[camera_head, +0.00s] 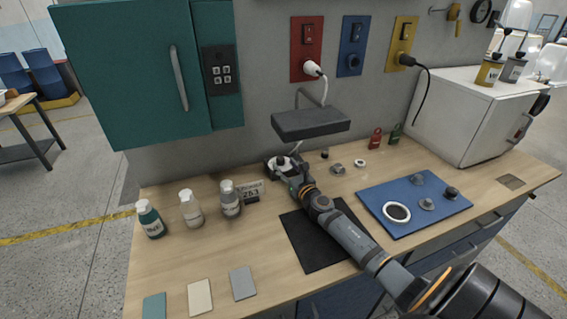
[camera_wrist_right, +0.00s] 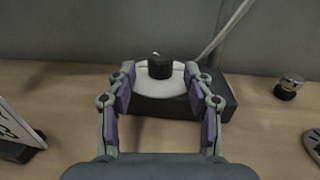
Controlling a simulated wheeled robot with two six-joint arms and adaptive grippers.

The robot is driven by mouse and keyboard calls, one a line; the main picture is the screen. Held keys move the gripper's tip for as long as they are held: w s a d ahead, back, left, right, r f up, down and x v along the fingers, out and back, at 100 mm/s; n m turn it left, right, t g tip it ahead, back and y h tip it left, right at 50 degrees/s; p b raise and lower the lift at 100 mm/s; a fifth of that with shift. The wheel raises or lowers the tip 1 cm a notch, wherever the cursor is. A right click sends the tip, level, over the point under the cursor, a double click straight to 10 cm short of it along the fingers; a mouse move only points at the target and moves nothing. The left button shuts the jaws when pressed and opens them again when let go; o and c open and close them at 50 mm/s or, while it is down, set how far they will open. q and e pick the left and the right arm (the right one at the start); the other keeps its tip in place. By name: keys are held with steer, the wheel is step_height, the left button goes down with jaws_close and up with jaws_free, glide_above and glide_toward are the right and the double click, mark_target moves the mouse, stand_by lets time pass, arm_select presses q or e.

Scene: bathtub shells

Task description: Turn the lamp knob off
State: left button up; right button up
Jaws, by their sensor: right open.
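The desk lamp has a dark rectangular head (camera_head: 310,124) over a dark base (camera_head: 270,166) at the back middle of the bench. In the right wrist view the base (camera_wrist_right: 212,108) carries a white disc (camera_wrist_right: 160,86) with a short black knob (camera_wrist_right: 160,67) on it. My right gripper (camera_head: 290,172) is at the base; in its wrist view the fingertips (camera_wrist_right: 160,72) stand apart, one on each side of the knob. Gaps show between both fingers and the knob, so nothing is gripped. The gripper partly hides the base in the head view. My left gripper is not in view.
Several bottles (camera_head: 191,210) and a number card (camera_head: 251,190) stand left of the base. A black mat (camera_head: 303,248) lies under my right arm. A blue mat (camera_head: 375,198) with small parts is to the right, before a white cabinet (camera_head: 455,115). A teal cabinet (camera_head: 135,75) hangs left.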

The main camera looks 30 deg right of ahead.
steer(key=shift+w+d, duration=0.15)
steer(key=shift+w, duration=0.9)
steer(key=shift+r, duration=0.1)
steer(key=shift+s, duration=0.1)
steer(key=shift+c, duration=0.4)
